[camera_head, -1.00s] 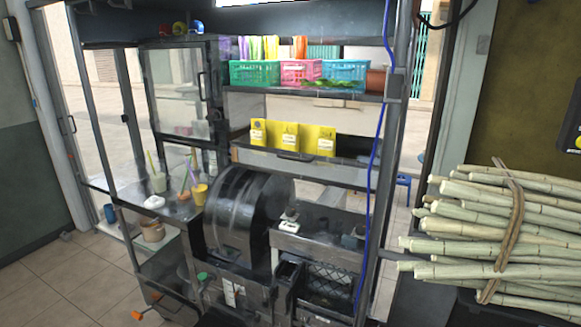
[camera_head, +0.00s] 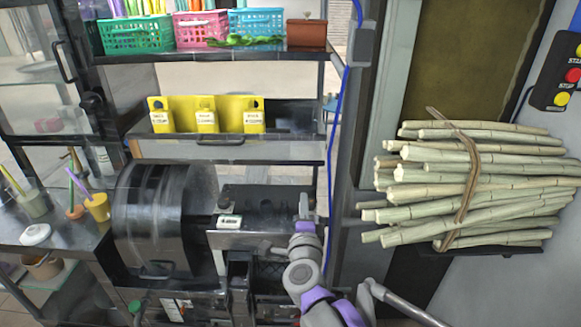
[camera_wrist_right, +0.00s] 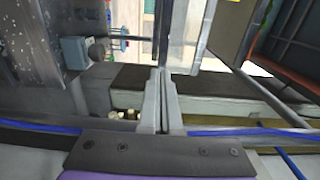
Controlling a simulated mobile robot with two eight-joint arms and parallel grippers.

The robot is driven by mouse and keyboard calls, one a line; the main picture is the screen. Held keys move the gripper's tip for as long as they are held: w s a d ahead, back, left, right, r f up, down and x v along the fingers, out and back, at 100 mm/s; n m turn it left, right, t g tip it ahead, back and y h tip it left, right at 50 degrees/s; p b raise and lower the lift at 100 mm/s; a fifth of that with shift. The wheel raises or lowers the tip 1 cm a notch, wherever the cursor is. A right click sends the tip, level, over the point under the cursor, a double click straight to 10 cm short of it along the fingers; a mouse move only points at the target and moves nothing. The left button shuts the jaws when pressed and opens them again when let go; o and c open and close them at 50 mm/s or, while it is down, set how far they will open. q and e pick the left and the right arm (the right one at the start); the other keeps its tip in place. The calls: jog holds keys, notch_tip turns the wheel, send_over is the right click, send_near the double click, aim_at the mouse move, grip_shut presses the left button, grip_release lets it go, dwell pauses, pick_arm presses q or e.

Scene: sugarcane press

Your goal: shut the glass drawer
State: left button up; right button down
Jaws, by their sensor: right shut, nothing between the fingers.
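A clear glass-like panel (camera_head: 230,151) with a dark top rail sits below the yellow boxes, above the black drum. It is the likeliest glass drawer, but I cannot tell how far it stands out. My right gripper (camera_head: 303,207) is in front of the press, right of the drum and lower than the panel, with clear space between them. It points up and away and is shut and empty. In the right wrist view its fingers (camera_wrist_right: 161,100) are together, with nothing between them. My left gripper is not in view.
Yellow boxes (camera_head: 205,116) stand above the panel, and coloured baskets (camera_head: 201,29) on the upper shelf. Cups stand on the left counter (camera_head: 60,240). A dark post with a blue cable (camera_head: 333,130) rises right of the gripper. Bundled cane (camera_head: 470,185) lies farther right.

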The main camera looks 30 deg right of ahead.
jog(key=x, duration=0.6)
jog(key=p+x, duration=0.1)
jog(key=x, duration=0.5)
jog(key=shift+s+d+r+p, duration=0.1)
jog(key=shift+d+r+p, duration=0.05)
jog(key=shift+d+p, duration=0.15)
jog(key=shift+w+d, duration=0.35)
jog(key=shift+w, duration=0.2)
